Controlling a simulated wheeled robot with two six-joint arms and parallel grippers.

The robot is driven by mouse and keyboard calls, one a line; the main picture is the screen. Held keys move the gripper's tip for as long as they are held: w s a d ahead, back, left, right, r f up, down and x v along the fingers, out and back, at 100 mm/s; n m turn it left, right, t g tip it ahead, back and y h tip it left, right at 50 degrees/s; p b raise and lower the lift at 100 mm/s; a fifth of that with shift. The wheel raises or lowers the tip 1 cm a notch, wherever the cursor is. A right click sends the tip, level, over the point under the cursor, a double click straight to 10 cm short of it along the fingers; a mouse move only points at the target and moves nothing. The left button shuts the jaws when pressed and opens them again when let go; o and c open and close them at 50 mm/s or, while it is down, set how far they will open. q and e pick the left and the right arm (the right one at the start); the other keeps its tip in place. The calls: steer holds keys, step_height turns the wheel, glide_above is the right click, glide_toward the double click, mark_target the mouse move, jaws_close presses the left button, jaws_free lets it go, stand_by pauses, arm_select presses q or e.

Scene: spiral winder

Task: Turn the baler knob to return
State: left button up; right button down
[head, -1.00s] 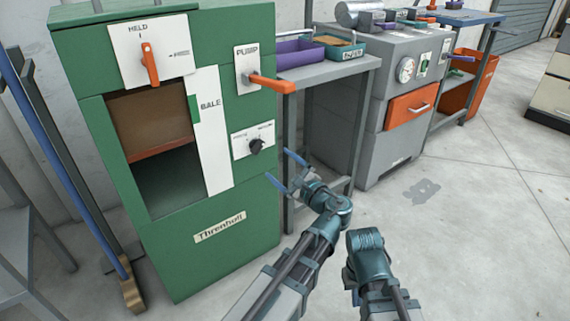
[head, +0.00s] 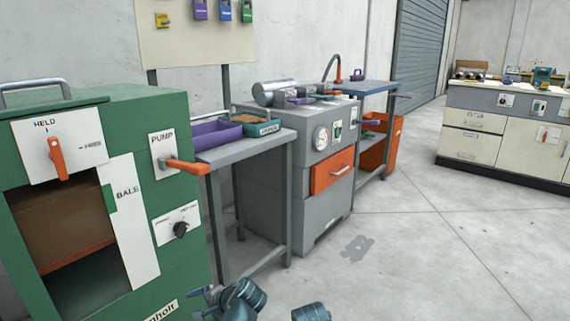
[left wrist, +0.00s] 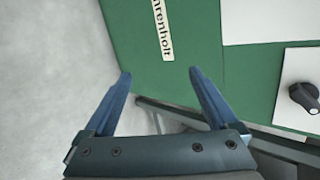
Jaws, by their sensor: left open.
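The green baler (head: 150,277) stands at the left in the head view. Its small black knob (head: 180,229) sits on a white plate (head: 176,223) low on the right of its front. The plate's lettering is too small to read surely. The knob also shows at the right edge of the left wrist view (left wrist: 304,95). My left gripper (head: 208,292) is below and right of the knob in the head view, apart from it. In the left wrist view its two blue fingers (left wrist: 160,75) are spread and empty, in front of the baler's lower part. My right gripper is out of view.
An orange pump lever (head: 186,167) juts out above the knob. An orange-handled switch (head: 58,158) marked HELD is at the upper left. A grey table (head: 245,147) with trays stands right beside the baler. Open concrete floor (head: 420,240) lies to the right.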

arm_select(q)
steer(key=s+d+f+n+g+h, duration=0.4)
steer(key=s+d+f+n+h, duration=0.3)
steer(key=s+d+n+h, duration=0.15)
steer(key=s+d+r+m+p, duration=0.25)
steer(key=d+r+p, duration=0.25)
steer(key=r+p, duration=0.25)
steer(key=s+d+r+m+p, duration=0.2)
steer(key=s+d+r+p, duration=0.1)
steer(key=d+r+p, duration=0.4)
step_height(320, 180, up, 36)
steer(key=a+p, duration=0.1)
steer(key=p, duration=3.6)
steer(key=shift+w+a+r+g+y, duration=0.15)
steer(key=shift+a+r+g+y, duration=0.1)
steer(key=shift+g+y, duration=0.1)
